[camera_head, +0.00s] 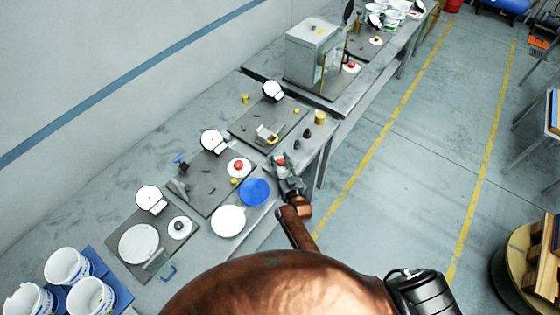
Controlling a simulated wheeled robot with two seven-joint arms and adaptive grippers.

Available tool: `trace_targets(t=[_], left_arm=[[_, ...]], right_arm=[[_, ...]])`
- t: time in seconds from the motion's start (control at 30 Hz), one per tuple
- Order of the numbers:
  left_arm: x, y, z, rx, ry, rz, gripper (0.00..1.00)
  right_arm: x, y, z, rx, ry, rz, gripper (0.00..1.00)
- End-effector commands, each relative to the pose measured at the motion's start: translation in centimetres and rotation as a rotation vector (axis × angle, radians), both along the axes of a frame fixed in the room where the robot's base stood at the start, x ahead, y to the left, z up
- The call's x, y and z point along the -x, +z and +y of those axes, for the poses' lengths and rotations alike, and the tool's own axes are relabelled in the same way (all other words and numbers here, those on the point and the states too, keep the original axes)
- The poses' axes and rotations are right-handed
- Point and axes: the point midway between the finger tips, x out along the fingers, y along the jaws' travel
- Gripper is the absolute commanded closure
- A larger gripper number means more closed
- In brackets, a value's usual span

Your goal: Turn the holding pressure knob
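I cannot tell for certain which knob is the holding pressure knob. A red knob (239,165) on a white disc sits on the middle dark plate. A black knob on a white disc (179,228) sits on the nearest plate. Small black knobs (297,146) stand at the bench's right side. My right gripper (283,163) is at the bench's right edge, just below these black knobs and right of the red knob. A small red and white part shows at its fingertips. Whether the fingers touch or hold it is too small to tell. My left gripper is not in view.
A blue disc (255,192) and a white disc (228,221) lie just left of my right gripper. Round white gauges (272,91) stand along the bench. A grey box (312,53) stands farther back. White buckets (68,266) fill the lower left.

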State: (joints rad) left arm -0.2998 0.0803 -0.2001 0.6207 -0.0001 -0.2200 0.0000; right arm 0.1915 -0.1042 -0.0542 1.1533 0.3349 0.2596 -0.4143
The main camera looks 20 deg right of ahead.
Motion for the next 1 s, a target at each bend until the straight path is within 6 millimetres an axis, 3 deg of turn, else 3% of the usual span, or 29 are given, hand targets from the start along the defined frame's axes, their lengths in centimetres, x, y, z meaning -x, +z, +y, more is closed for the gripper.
trace_targets(t=[0.1,0.53,1.0], left_arm=[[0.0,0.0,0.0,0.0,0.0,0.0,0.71],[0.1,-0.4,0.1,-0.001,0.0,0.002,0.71],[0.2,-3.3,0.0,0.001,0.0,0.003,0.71]], right_arm=[[0.1,-0.2,0.0,-0.001,0.001,0.003,0.58],[0.0,-0.3,-0.2,0.004,0.03,0.003,0.58],[0.0,-0.4,-0.1,0.009,0.25,-0.001,0.58]])
